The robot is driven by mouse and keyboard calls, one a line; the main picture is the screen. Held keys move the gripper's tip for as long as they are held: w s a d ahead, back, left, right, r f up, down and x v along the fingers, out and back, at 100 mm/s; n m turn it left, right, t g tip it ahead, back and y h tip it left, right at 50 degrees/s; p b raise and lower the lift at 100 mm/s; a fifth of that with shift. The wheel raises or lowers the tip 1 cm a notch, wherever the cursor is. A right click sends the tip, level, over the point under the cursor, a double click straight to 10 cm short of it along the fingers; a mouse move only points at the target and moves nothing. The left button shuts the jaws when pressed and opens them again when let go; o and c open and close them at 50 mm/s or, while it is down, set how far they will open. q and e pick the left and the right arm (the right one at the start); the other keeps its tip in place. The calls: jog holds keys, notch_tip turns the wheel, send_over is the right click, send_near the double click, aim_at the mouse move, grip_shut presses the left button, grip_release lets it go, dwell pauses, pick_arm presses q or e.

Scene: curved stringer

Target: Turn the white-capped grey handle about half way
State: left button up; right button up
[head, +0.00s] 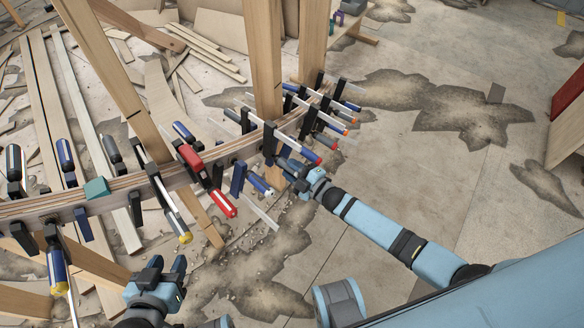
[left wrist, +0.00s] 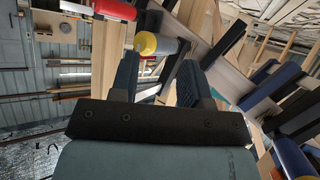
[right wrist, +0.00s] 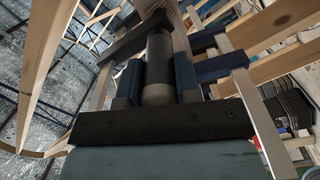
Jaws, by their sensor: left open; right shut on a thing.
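In the right wrist view, a dark grey clamp handle (right wrist: 159,62) with a paler end stands between the two fingers of my right gripper (right wrist: 158,88), which is shut on it. In the head view, my right gripper (head: 288,170) is at the front of the curved stringer (head: 128,182), and its fingers mostly hide that handle. How far the handle has turned cannot be told. My left gripper (head: 167,272) is open and empty, in front of and below the stringer. In the left wrist view, a yellow-tipped handle (left wrist: 156,44) shows beyond its open fingers (left wrist: 160,78).
Several clamps line the stringer, among them a red one (head: 222,203) and blue-handled ones (head: 259,184) close to my right gripper. Wooden posts (head: 263,60) rise behind. Loose boards (head: 210,45) lie at the back left. The floor at right (head: 400,150) is mostly clear.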

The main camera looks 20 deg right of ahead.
jog(key=shift+d+m, duration=0.1)
jog(key=shift+m, duration=0.2)
jog(key=o, duration=0.9)
jog(key=p+v, duration=0.2)
jog(key=v, duration=1.2)
